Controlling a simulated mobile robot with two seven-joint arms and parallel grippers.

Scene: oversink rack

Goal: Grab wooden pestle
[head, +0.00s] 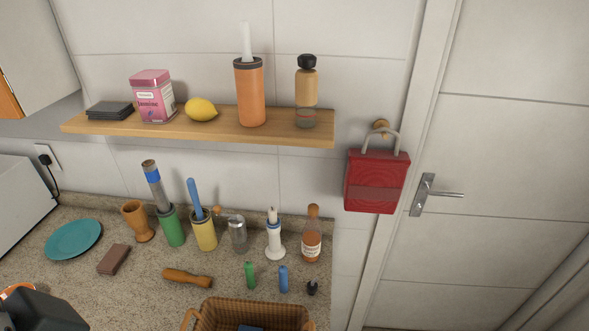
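A wooden pestle (187,277) lies on its side on the speckled stone counter, in the head view. It lies behind a brown wicker basket and in front of the green and yellow holders. Nothing touches it from above, and its whole length shows. A wooden cup (137,222), perhaps a mortar, stands upright further back and to the left. No gripper fingers show in this view. A dark grey block (45,312) fills the bottom left corner, and I cannot tell what it is.
The wicker basket (247,311) is at the front edge of the view. A brown block (113,260) and a teal plate (74,240) lie left of the pestle. Small green (250,275) and blue (283,279) bottles stand to its right. A wooden shelf (215,133) overhangs the back.

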